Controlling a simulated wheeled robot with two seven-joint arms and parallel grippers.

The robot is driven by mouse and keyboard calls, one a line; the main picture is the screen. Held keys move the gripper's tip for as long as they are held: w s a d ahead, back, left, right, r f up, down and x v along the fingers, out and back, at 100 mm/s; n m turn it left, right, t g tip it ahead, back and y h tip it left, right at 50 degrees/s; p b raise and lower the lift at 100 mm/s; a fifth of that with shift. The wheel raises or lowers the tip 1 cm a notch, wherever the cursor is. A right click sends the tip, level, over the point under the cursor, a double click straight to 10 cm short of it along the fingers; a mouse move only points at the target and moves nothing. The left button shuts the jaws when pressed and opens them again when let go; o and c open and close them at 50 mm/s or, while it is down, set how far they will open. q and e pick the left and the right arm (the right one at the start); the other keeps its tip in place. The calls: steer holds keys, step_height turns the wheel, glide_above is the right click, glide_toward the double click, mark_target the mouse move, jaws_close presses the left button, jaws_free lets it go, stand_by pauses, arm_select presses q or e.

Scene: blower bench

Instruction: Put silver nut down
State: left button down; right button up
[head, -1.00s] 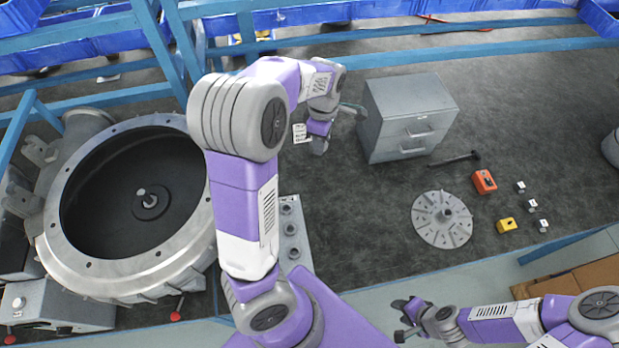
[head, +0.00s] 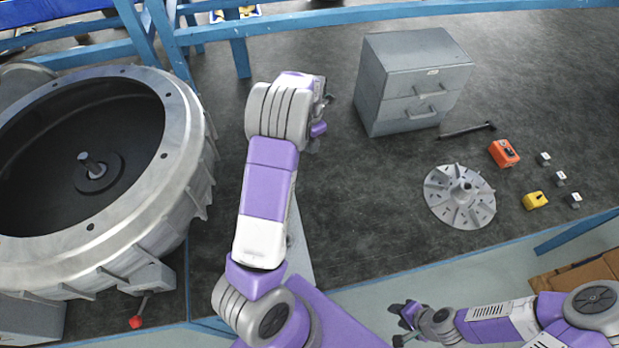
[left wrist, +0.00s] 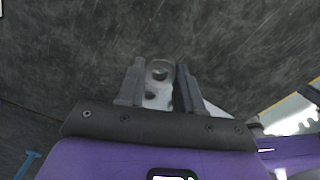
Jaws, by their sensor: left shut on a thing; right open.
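The silver nut (left wrist: 161,69) shows in the left wrist view as a small grey ring with a round hole, between the fingertips of my left gripper (left wrist: 160,80). The gripper is shut on it. In the head view my left gripper (head: 317,137) is mostly hidden behind its own wrist, over the dark bench top, and the nut cannot be made out. A pale plate (head: 299,250) lies below and is largely covered by my left arm. My right gripper (head: 405,322) is open and empty near the front edge.
The blower housing (head: 190,130) stands at the left. A grey drawer cabinet (head: 408,85) is at the back right. A finned impeller disc (head: 445,205), a dark rod (head: 467,130), an orange box (head: 504,153), a yellow box (head: 535,200) and small cubes (head: 559,179) lie right. The bench between is clear.

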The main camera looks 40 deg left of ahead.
mark_target(310, 169)
arm_select(q)
steer(key=shift+n, duration=0.3)
steer(key=f+b, duration=0.2)
steer(key=f, duration=0.9)
steer(key=shift+a+f+b, duration=0.2)
steer(key=shift+b, duration=0.1)
steer(key=shift+w+f, duration=0.15)
steer(key=shift+f, duration=0.3)
steer(key=c, duration=0.7)
jaws_free()
step_height(310, 169, up, 13)
steer(key=shift+f+p, duration=0.15)
steer(key=shift+p, duration=1.1)
